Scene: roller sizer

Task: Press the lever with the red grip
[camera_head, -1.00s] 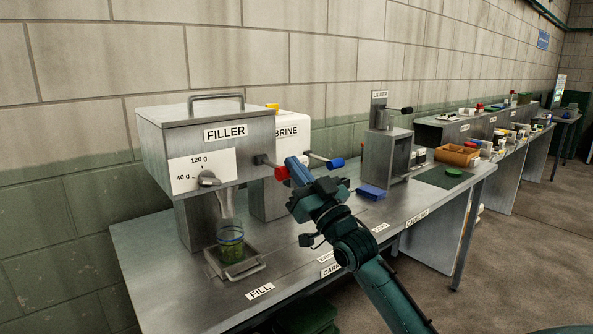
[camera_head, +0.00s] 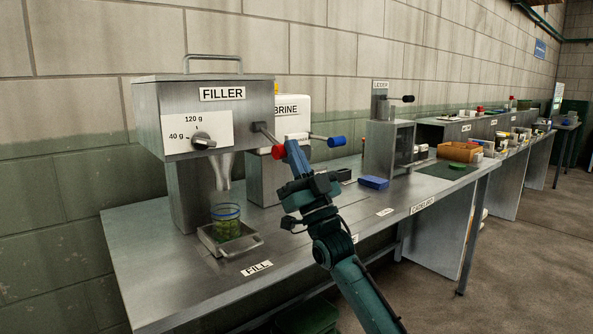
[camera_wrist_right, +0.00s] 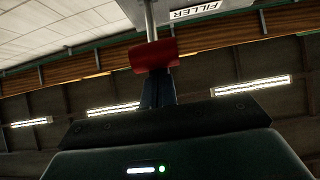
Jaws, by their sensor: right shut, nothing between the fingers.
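The lever's red grip (camera_head: 279,151) sticks out on a metal rod from the right side of the grey filler machine (camera_head: 205,90). My right gripper (camera_head: 291,147) is shut and empty, with its tips right at the red grip. In the right wrist view the red grip (camera_wrist_right: 154,55) sits just beyond the shut fingertips (camera_wrist_right: 157,84), overlapping them; whether they touch, I cannot tell. A jar with green contents (camera_head: 226,221) stands on the tray (camera_head: 253,247) under the filler's spout. My left gripper is out of view.
A lever with a blue grip (camera_head: 337,142) on the white brine machine (camera_head: 292,108) is close to the right of my gripper. A blue block (camera_head: 374,182) lies on the metal table (camera_head: 150,270). The table's front is mostly clear.

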